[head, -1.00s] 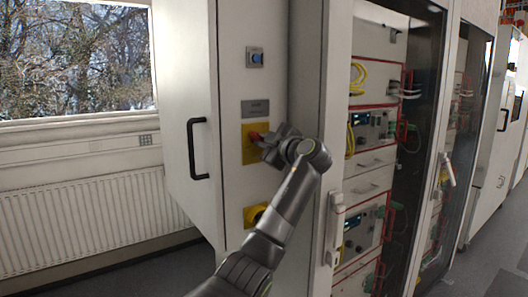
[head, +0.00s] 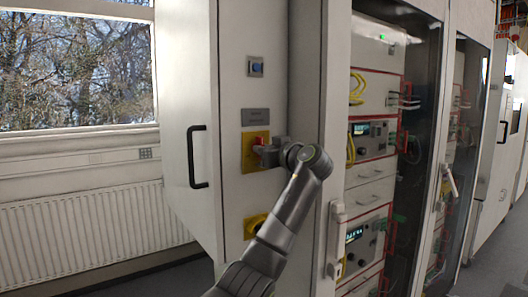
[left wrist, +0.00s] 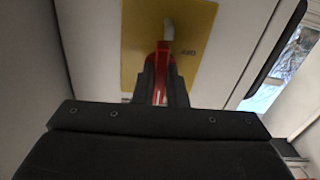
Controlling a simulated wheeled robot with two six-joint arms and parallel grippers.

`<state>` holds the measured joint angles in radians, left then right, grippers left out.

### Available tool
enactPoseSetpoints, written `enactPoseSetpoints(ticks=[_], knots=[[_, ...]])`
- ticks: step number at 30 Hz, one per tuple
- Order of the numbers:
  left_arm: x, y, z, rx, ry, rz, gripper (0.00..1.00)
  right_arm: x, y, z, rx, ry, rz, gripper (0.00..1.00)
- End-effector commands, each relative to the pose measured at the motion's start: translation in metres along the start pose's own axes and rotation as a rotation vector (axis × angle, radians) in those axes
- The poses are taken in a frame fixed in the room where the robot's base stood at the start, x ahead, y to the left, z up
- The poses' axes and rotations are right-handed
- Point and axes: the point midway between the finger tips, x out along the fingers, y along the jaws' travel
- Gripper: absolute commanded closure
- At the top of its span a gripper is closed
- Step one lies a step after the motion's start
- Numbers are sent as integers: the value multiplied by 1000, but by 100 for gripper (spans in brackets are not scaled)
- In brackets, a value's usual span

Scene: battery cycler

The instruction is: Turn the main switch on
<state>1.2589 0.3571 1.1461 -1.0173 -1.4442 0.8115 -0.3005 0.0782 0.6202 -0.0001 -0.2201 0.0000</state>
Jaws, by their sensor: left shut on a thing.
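The main switch is a red handle (head: 258,142) on a yellow plate (head: 247,163) on the pale cabinet panel. My left gripper (head: 264,151) is at the plate, coming from the right, and covers part of the handle. In the left wrist view, the red handle (left wrist: 160,78) stands between the two dark fingers of my left gripper (left wrist: 160,88), which are shut on it. The yellow plate (left wrist: 140,45) behind carries small dark lettering right of the handle and a whitish piece above it. My right gripper is out of view.
A blue button (head: 256,67) sits above, and a second yellow plate (head: 253,224) sits below, partly behind my arm. A black door handle (head: 197,157) is to the left. Open racks with instruments (head: 370,130) stand to the right. A radiator (head: 80,235) is under the window.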

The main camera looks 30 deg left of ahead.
Motion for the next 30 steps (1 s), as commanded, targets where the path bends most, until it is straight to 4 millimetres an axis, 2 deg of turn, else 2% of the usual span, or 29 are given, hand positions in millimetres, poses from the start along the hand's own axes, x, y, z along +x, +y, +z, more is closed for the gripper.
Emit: enactPoseSetpoints(ticks=[7,22,23,27,30], knots=[[0,0,2,71,-4,-1,100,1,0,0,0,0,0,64],[0,0,2,86,-4,0,100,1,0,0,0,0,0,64],[0,0,2,86,-4,0,84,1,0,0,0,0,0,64],[0,0,1,84,-3,0,66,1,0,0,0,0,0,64],[0,0,1,83,-2,0,66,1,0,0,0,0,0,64]])
